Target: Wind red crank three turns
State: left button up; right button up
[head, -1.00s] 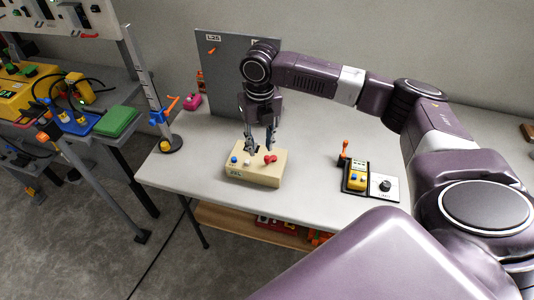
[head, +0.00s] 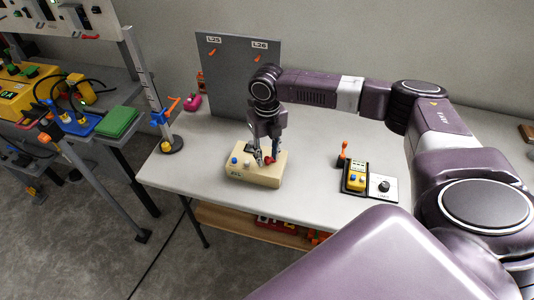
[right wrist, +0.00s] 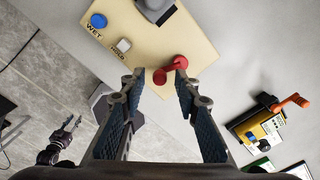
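The red crank (head: 270,160) is on top of the beige box (head: 253,180). It also shows in the right wrist view (right wrist: 170,71). My right gripper (head: 265,158) is above the box and points down at the crank.
Beside the crank, the box top has a white button (right wrist: 122,46) and a blue button (right wrist: 98,20). A yellow device with an orange lever (head: 344,150) and a dial panel (head: 384,187) stand right. A grey board (head: 235,85) stands behind. The table front is clear.

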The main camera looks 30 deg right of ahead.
grip_shut()
jog(key=shift+r, duration=0.1)
